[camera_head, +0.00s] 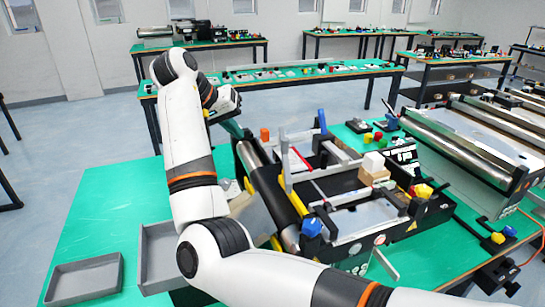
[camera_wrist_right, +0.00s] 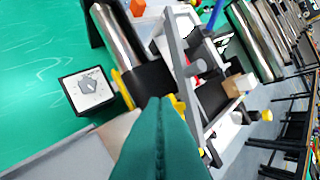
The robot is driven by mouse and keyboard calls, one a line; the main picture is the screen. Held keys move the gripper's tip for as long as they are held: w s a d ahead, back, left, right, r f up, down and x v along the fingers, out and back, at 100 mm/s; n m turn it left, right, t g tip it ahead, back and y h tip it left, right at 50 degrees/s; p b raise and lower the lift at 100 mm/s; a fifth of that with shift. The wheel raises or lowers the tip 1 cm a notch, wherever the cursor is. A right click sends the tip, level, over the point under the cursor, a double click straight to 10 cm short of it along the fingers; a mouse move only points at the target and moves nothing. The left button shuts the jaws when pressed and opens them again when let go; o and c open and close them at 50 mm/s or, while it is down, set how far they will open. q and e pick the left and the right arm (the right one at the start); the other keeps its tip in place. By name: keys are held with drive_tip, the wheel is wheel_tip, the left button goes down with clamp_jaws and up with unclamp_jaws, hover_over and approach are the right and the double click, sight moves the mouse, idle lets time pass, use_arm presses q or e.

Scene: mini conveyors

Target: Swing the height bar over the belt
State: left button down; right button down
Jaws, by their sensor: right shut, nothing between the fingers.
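A mini conveyor stands on the green table. Its black belt (camera_head: 272,188) runs past a metal roller, and the belt also shows in the right wrist view (camera_wrist_right: 152,78). A long grey bar (camera_wrist_right: 180,62), which looks like the height bar, slants along the belt's side in the right wrist view. In the head view a grey upright (camera_head: 285,162) stands beside the belt; how it joins the bar is unclear. My right gripper (camera_head: 233,129) is above the conveyor's far left end, its teal fingers (camera_wrist_right: 160,100) shut and empty. My left gripper is out of view.
Grey trays (camera_head: 88,279) lie at the left front. An orange block (camera_head: 265,134) sits at the far end.

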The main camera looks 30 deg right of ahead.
sight(285, 148)
drive_tip(key=p+x, duration=0.1)
drive_tip(key=x, duration=0.3)
drive_tip(key=s+d+p+x, duration=0.1)
drive_tip(key=x, duration=0.2)
drive_tip(key=r+p+x, duration=0.1)
drive_tip(key=p+x, duration=0.1)
drive_tip(key=x, duration=0.2)
drive_tip(key=shift+s+d+f, duration=0.25)
drive_tip(key=shift+d, duration=0.3)
drive_tip(key=shift+s+d, duration=0.35)
drive_tip(key=shift+s, duration=0.05)
drive_tip(key=shift+d+f, duration=0.1)
drive_tip(key=shift+w, duration=0.1)
